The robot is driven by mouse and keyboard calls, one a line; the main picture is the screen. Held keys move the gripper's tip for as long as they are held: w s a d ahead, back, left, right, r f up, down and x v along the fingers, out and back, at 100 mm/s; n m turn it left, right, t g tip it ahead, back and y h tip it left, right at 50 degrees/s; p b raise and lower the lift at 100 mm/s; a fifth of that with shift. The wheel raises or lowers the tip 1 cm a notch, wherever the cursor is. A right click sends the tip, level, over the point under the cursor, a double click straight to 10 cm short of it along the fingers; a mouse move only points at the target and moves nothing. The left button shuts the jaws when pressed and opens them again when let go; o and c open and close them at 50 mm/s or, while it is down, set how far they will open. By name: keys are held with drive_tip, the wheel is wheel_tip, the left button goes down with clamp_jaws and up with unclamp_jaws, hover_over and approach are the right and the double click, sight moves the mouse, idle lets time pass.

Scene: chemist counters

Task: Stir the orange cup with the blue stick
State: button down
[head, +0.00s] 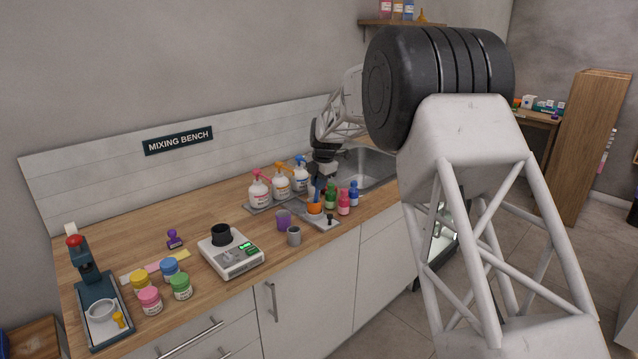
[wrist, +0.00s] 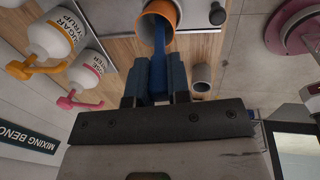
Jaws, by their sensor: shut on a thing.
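The orange cup (head: 314,209) stands upright on a small light tray (head: 323,222) on the counter. In the wrist view its open mouth and orange rim (wrist: 174,12) are at the top centre. My gripper (head: 319,181) is above the cup, pointing down. In the wrist view my gripper (wrist: 157,80) is shut on the blue stick (wrist: 160,42). The stick reaches from the fingers into the cup's mouth; its lower tip is hidden inside.
A purple cup (head: 284,219) and a grey cup (head: 294,236) stand left of the tray. Green, pink and blue bottles (head: 343,202) stand close on the right. Pump bottles (head: 281,184) are behind left, and the sink (head: 367,165) is behind right. A scale (head: 231,257) is further left.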

drive_tip(key=shift+r, duration=0.1)
wheel_tip(320, 180, up, 6)
drive_tip(key=shift+s+d, duration=0.45)
idle(0.7)
drive_tip(key=shift+r, duration=0.2)
idle(1.0)
